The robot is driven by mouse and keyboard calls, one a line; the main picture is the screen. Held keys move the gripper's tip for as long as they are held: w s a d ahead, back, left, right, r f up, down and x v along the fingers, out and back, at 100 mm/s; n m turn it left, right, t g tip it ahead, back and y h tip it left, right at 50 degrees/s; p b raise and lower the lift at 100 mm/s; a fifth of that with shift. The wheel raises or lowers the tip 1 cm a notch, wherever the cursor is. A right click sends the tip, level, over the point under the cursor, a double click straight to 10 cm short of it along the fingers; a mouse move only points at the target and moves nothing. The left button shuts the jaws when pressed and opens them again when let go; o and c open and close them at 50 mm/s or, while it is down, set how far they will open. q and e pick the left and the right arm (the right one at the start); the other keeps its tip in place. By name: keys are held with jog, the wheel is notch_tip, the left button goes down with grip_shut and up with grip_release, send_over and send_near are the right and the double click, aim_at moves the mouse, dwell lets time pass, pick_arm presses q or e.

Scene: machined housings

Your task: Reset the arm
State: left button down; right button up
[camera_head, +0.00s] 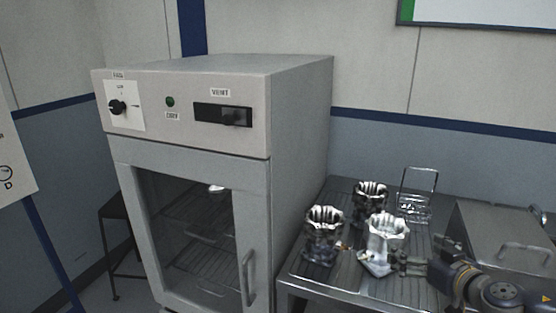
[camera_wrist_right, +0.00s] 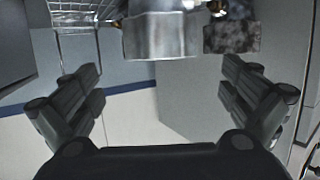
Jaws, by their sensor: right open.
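My right gripper (camera_head: 402,262) reaches in from the right, low over the metal table, beside the bright housing (camera_head: 385,243). In the right wrist view my right gripper (camera_wrist_right: 160,72) has its two fingers spread wide, with nothing held between them. There the bright housing (camera_wrist_right: 160,36) shows at the top, ahead of the fingers. A darker housing (camera_head: 323,235) stands to its left, and another dark housing (camera_head: 369,197) stands behind. I cannot tell whether the gripper touches the bright housing. My left gripper is not in view.
A grey oven cabinet (camera_head: 298,150) with a glass door stands left of the slatted table (camera_head: 296,272). A wire basket (camera_head: 416,190) sits at the table's back. A metal box (camera_head: 500,228) with a handle stands at the right, close to my right arm.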

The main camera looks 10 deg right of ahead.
jog(key=shift+m+g+h, duration=0.4)
jog(key=shift+h, duration=0.4)
jog(key=s+a+f, duration=0.1)
jog(key=f, duration=0.1)
jog(key=s+a+f, duration=0.1)
jog(key=a+f, duration=0.1)
jog(key=f, duration=0.1)
jog(key=s+a+f, duration=0.1)
jog(key=f, duration=0.1)
jog(key=shift+s+a+f, duration=0.25)
jog(key=shift+f, duration=0.05)
jog(key=s+a+f+n+g, duration=0.1)
jog(key=s+a+f+g, duration=0.2)
jog(key=s+a+f, duration=0.4)
jog(key=s+a+f+g+y, duration=0.1)
jog(key=s+a+f+g, duration=0.25)
jog(key=s, duration=0.65)
jog(key=s+a+f+n+g, duration=0.1)
jog(key=s+a+f+g, duration=0.3)
jog(key=s+a, duration=0.3)
jog(key=s+d+f+g, duration=0.1)
jog(key=s+f, duration=0.2)
jog(key=f, duration=2.4)
jog(key=s+d+f+g, duration=0.1)
jog(key=s+d+f, duration=0.2)
jog(key=s+f, duration=1.2)
jog(key=shift+s+f+n, duration=0.25)
jog(key=shift+s+n, duration=0.15)
jog(key=shift+s, duration=0.1)
